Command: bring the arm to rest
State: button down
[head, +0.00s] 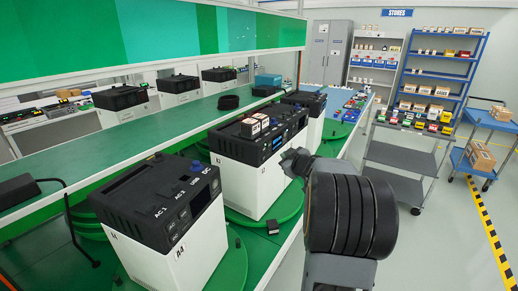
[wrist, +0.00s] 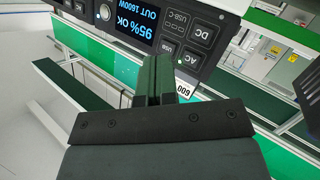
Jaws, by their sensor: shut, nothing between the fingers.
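My gripper (wrist: 157,72) shows in the wrist view with its two dark fingers together and nothing between them. Just beyond the fingertips is the front of a black-and-white power unit, its display reading "95% OK OUT 1600W" upside down. I cannot tell whether the fingers touch it. In the head view my arm rises at the lower middle, in front of the bench line; its black ribbed part hides what is behind it, and the fingers cannot be made out there.
Power units stand on green turntables (head: 235,265) along the bench: a near one (head: 165,235), a middle one (head: 245,180) with small boxes (head: 255,124) on top. A grey cart (head: 405,155) and blue shelves (head: 440,75) stand right.

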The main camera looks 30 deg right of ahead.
jog(key=s+d+f+m+g+h, duration=0.3)
jog(key=s+d+f+g+h, duration=0.1)
jog(key=d+f, duration=0.1)
jog(key=s+a+f+m+g, duration=0.2)
jog(key=s+a+m+g, duration=0.15)
jog(key=s+a, duration=0.2)
jog(key=s+a+n+g+y, duration=0.1)
jog(key=s+a, duration=0.3)
jog(key=a, duration=0.5)
jog(key=s+a+g+y, duration=0.1)
jog(key=s+a+y, duration=0.2)
jog(key=a, duration=0.6)
jog(key=s+a+n+g+y, duration=0.1)
jog(key=s+a, duration=0.5)
jog(key=a, duration=0.3)
jog(key=shift+s+r+n+y, duration=0.35)
jog(key=shift+y, duration=0.05)
jog(key=shift+a, duration=0.1)
